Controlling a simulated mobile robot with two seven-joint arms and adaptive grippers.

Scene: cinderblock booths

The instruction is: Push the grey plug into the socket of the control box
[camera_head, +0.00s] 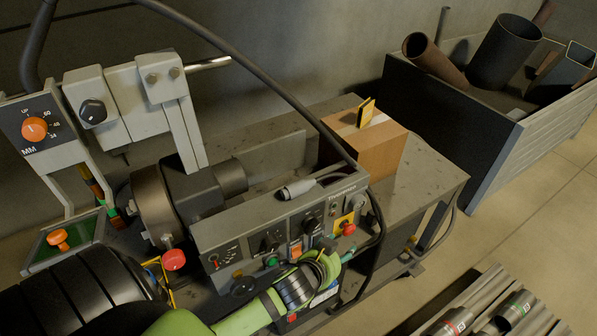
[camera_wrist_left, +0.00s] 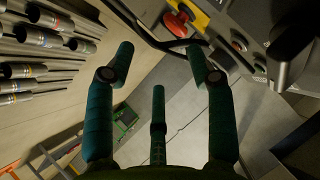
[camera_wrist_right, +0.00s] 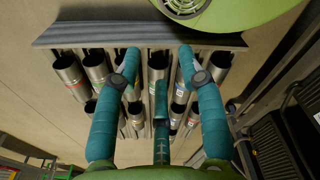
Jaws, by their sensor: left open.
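The grey plug (camera_head: 297,188) lies on the top of the grey control box (camera_head: 225,228), near a dark cable. The box's front carries several knobs and buttons, including a red button (camera_head: 349,229) on a yellow plate, which also shows in the left wrist view (camera_wrist_left: 176,26). I cannot make out which fitting is the socket. My left gripper (camera_head: 335,252) is in front of the box's lower front, below the plug and apart from it. Its teal fingers are spread and empty in the left wrist view (camera_wrist_left: 160,62). My right gripper (camera_wrist_right: 161,62) is open and empty, seen only in its own wrist view.
A cardboard box (camera_head: 365,150) with a yellow object on it stands behind the control box. A thick cable (camera_head: 262,78) arches over the bench. A bin (camera_head: 450,125) of pipes stands at the right. Metal tubes (camera_wrist_right: 158,75) lie below my right gripper.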

